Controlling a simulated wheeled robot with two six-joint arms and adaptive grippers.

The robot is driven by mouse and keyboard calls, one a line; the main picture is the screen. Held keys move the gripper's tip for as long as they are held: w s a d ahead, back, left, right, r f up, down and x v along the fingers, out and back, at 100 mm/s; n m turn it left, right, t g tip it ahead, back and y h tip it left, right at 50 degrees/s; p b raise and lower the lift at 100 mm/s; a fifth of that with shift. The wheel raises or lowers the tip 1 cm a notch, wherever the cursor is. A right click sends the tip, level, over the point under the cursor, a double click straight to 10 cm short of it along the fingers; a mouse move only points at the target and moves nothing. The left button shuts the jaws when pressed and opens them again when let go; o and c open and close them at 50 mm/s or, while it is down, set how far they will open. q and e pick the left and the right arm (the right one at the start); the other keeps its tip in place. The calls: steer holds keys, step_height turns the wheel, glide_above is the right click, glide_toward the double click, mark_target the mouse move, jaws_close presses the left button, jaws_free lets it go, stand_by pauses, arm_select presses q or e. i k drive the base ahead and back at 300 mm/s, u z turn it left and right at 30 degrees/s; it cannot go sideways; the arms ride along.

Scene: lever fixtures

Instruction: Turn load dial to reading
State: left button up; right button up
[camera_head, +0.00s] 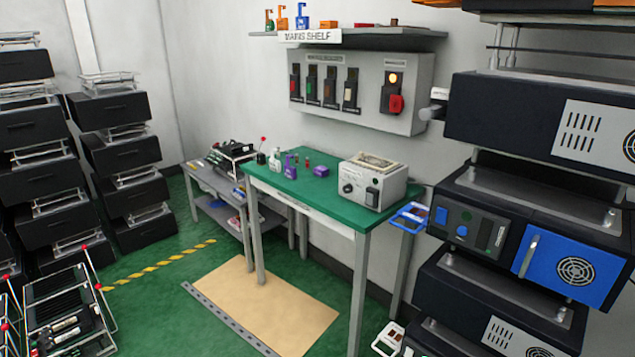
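A pale grey box-shaped instrument (393,187) stands at the right end of the green-topped table (279,188). A round black knob (347,188), which looks like the load dial, is on the left of its front face. A dark element (372,196) sits to the right of the knob. The dial's setting and any reading are too small to make out. Neither of my grippers is in view, and nothing is seen touching the instrument.
Small bottles and a purple item (321,171) stand left of the instrument. A grey switch panel (361,91) with a lit orange lamp is on the wall. Dark equipment racks (520,180) crowd the right. A tan mat (262,307) lies on clear floor before the table.

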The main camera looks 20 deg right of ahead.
mark_target(347, 189)
steer(key=z, duration=0.2)
steer(key=i, duration=1.05)
steer(key=z, duration=1.4)
steer(key=i, duration=0.75)
steer(key=z, duration=0.8)
